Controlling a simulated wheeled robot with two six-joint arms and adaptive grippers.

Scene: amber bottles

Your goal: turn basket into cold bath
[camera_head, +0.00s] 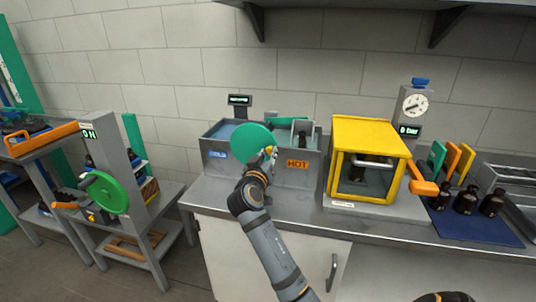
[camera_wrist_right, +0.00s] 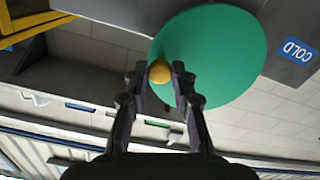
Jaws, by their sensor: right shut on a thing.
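A grey two-part bath (camera_head: 262,172) stands on the counter, with a blue COLD label (camera_head: 217,154) on the left and an orange HOT label (camera_head: 298,164) on the right. A green disc (camera_head: 249,143) with a yellow knob (camera_wrist_right: 159,71) is at its front. My right gripper (camera_head: 270,155) is shut on the knob; the wrist view shows the fingers on both sides of it. A small grey basket (camera_head: 304,125) with something dark in it sits at the hot side, near a green bar (camera_head: 287,120). Its lower part is hidden.
A yellow-framed cabinet (camera_head: 370,131) with an orange handle stands right of the bath, a dial (camera_head: 414,103) behind it. Several amber bottles (camera_head: 466,200) stand on a blue mat (camera_head: 484,228) at far right. A green wheel (camera_head: 106,193) is on a stand at left.

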